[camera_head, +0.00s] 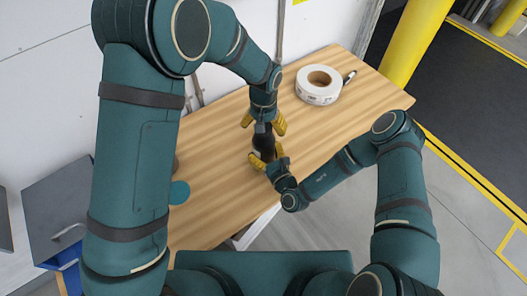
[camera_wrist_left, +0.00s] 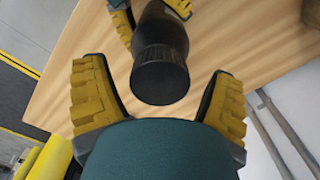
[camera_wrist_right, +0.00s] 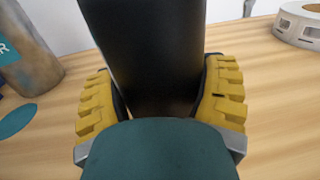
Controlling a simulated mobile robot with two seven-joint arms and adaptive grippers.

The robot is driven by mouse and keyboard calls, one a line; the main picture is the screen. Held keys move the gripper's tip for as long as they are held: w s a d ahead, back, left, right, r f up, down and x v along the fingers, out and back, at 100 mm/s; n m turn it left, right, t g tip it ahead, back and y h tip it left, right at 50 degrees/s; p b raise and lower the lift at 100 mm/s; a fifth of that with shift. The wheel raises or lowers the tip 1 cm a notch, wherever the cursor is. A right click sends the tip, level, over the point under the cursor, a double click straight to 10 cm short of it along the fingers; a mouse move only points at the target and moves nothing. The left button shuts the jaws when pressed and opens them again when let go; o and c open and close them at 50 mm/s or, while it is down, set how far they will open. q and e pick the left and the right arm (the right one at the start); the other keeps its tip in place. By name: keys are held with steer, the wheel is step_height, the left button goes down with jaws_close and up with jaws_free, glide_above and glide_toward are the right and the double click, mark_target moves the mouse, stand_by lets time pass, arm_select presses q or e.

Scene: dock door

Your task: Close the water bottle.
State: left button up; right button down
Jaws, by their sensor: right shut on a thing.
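A black water bottle (camera_head: 263,142) stands on the wooden table between my two grippers. In the left wrist view its ribbed black cap (camera_wrist_left: 160,80) sits on the neck; I cannot tell how tight it is. My left gripper (camera_head: 264,124) is open above the bottle, and its yellow fingers (camera_wrist_left: 158,105) are spread on either side of the cap, apart from it. My right gripper (camera_head: 264,160) is shut on the bottle's body low down, with a finger on each side of the black wall (camera_wrist_right: 148,50) in the right wrist view.
A white roll (camera_head: 319,95) and a dark marker (camera_head: 349,77) lie at the table's far right. A flat teal disc (camera_head: 179,192) lies at the left, near a metal cylinder with a teal label (camera_wrist_right: 35,60). Bare table (camera_head: 215,205) lies left of the bottle.

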arm_select(q)
steer(key=shift+r, duration=0.1)
step_height(320, 180, up, 12)
stand_by(0.5)
arm_select(e)
jaws_free()
steer(key=v, duration=1.2)
steer(key=shift+d, duration=0.1)
